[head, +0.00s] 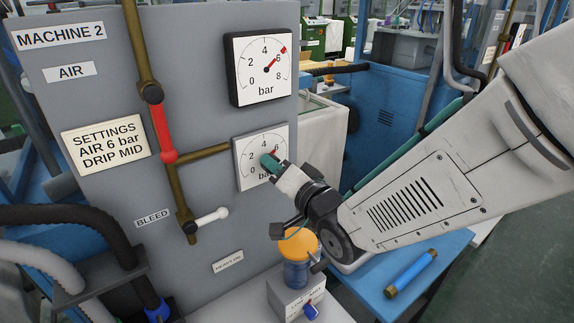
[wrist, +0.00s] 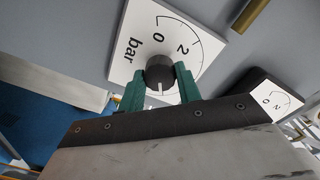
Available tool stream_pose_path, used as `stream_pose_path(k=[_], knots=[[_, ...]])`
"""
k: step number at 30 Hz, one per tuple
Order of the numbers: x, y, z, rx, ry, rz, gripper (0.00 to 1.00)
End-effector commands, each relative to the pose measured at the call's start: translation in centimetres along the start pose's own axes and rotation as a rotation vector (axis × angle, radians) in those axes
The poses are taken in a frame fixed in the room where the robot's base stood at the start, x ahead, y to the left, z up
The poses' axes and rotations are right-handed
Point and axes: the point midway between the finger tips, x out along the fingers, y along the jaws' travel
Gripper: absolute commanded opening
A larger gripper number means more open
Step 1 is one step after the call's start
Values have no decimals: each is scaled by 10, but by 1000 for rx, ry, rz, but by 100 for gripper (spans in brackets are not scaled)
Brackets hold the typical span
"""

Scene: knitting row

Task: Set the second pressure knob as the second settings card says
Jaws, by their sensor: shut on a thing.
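The second pressure knob is a dark round knob (wrist: 160,70) on a white dial plate (head: 242,178), scaled 0 to 8 bar, on the Machine 2 panel. My gripper (head: 270,162) is shut on it, one green finger on each side in the wrist view (wrist: 160,86). The knob's white line points toward the bottom of the wrist view; the numbers on that side are hidden. The settings card (head: 105,141) reads "AIR 6 bar, DRIP MID". The gauge (head: 257,82) above has a red needle pointing up and right, close to the 6.
A red-handled valve (head: 162,130) and a white bleed lever (head: 210,219) sit on brass pipes left of the dial. An orange-lidded jar (head: 298,262) stands below my wrist. A blue tube (head: 411,273) lies on the blue table at right.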

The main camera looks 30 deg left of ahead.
Motion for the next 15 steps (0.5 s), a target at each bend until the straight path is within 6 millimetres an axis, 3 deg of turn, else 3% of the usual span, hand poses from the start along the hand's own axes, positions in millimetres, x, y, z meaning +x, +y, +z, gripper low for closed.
stream_pose_path(k=[7,8,9,15], knots=[[0,0,0,0,1,1,11],[0,0,0,0,1,1,42],[0,0,0,0,1,1,53],[0,0,0,-1,0,0,56]])
